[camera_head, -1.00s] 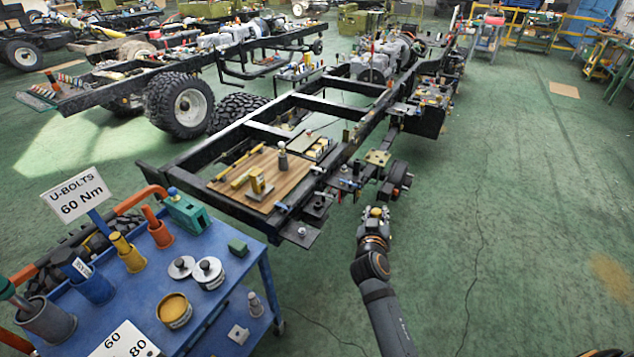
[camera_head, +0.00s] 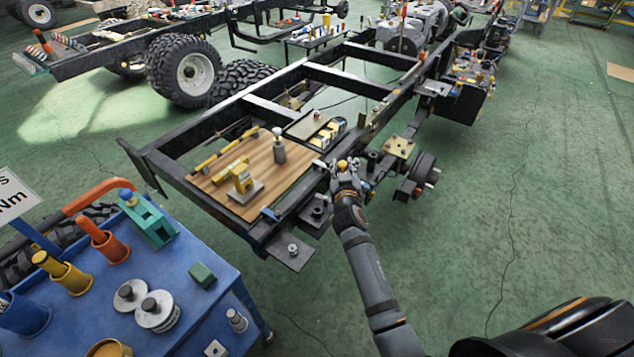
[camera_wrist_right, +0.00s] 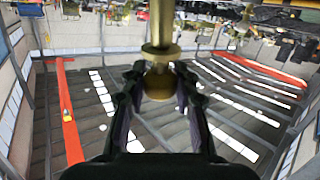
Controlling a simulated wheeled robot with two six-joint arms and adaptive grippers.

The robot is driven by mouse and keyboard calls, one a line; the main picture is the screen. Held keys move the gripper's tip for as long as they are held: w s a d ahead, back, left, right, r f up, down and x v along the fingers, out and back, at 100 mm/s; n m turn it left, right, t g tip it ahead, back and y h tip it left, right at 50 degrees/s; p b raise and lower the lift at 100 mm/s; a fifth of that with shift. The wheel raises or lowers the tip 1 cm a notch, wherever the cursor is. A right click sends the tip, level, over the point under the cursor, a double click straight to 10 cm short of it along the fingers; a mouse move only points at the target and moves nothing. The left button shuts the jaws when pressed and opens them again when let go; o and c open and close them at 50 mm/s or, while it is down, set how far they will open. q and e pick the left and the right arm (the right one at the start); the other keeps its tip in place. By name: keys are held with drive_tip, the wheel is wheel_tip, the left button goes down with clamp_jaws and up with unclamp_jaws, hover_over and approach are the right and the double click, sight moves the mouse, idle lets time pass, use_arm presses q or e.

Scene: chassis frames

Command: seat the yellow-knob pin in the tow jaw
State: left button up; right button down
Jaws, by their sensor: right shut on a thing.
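My right gripper (camera_head: 345,168) is shut on the yellow-knob pin. The yellow knob (camera_head: 343,165) shows between its fingertips in the head view. In the right wrist view my right gripper (camera_wrist_right: 158,88) has a dark finger on each side of the brass pin (camera_wrist_right: 161,52), which runs to the top edge of the picture. In the head view the gripper is by the black frame's right rail, among small fittings; I cannot tell whether it touches any. I cannot make out the tow jaw for certain; fittings and the gripper crowd that area. My left gripper is out of view.
The black chassis frame (camera_head: 170,165) carries a wooden board (camera_head: 265,165) with yellow tools. A hub (camera_head: 420,172) sticks out to the right of the rail. A blue cart (camera_head: 205,305) stands at lower left. Green floor at right is open.

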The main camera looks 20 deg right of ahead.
use_arm(q)
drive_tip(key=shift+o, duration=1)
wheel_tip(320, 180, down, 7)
drive_tip(key=b, duration=0.4)
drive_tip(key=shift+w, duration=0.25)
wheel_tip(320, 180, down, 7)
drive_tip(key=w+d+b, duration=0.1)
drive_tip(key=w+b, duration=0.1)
drive_tip(key=b, duration=0.5)
use_arm(e)
drive_tip(key=w+a+f+t+y, duration=0.1)
drive_tip(key=w+a+f, duration=0.1)
drive_tip(key=f, duration=0.4)
drive_tip(key=w+a+f+n+t+y, duration=0.1)
drive_tip(key=w+a+f+y, duration=0.1)
drive_tip(key=f, duration=0.4)
drive_tip(key=shift+w+a+f, duration=0.2)
drive_tip(key=shift+w+a, duration=0.55)
drive_tip(key=shift+w, duration=0.3)
use_arm(q)
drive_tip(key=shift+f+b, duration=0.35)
drive_tip(key=shift+b, duration=0.15)
use_arm(e)
drive_tip(key=shift+f, duration=0.2)
use_arm(q)
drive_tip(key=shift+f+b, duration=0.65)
drive_tip(key=shift+b, duration=0.05)
use_arm(e)
drive_tip(key=shift+f, duration=0.6)
